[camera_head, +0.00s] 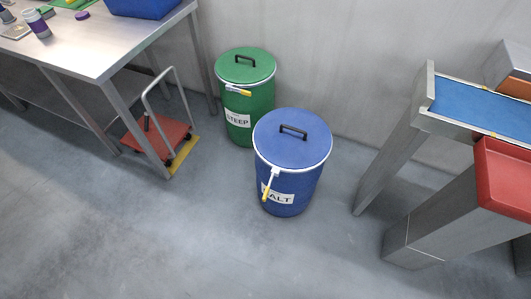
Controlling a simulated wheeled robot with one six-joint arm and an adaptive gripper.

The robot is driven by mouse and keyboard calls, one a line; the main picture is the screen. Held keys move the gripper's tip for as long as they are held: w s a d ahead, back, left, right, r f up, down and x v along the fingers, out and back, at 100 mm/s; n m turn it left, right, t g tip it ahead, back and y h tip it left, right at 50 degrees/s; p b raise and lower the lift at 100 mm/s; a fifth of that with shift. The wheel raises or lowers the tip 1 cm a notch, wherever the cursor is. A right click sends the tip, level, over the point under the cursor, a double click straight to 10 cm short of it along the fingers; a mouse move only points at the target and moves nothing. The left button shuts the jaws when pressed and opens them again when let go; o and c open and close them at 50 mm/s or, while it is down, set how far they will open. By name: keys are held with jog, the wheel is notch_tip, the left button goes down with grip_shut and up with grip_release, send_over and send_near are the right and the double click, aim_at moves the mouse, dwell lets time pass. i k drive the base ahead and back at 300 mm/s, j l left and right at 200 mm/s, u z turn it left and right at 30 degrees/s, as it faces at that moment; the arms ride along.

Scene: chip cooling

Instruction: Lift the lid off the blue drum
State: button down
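The blue drum (297,186) stands upright on the floor in the middle of the view, with a white label partly reading "ALT". Its blue lid (310,147) sits on top with a black handle (293,131) in the centre. A pale ring runs around the rim below the lid. A lever with a yellow end (266,190) hangs down the front of the drum, over part of the label. My gripper is not in view.
A green drum (262,103) labelled "STEEP" stands close behind, left. A steel table (95,58) and red trolley (168,137) are left. A blue conveyor (470,98) and red tray (502,172) are right. The floor in front is clear.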

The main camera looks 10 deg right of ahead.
aim_at(289, 138)
jog(key=i+j+z, duration=0.15)
jog(key=j+z, duration=0.2)
jog(key=j, duration=0.55)
jog(key=j+z, duration=0.35)
jog(key=j, duration=0.55)
jog(key=j+z, duration=0.3)
jog(key=j, duration=0.65)
jog(key=i+j+z, duration=0.15)
jog(key=j+z, duration=0.15)
jog(key=z, duration=0.15)
jog(key=i+j+z, duration=0.1)
jog(key=j+z, duration=0.25)
jog(key=z, duration=0.15)
jog(key=i+j+z, duration=0.1)
jog(key=j, duration=0.6)
jog(key=i+j+z, duration=0.1)
jog(key=j, duration=1.35)
jog(key=i+z, duration=0.05)
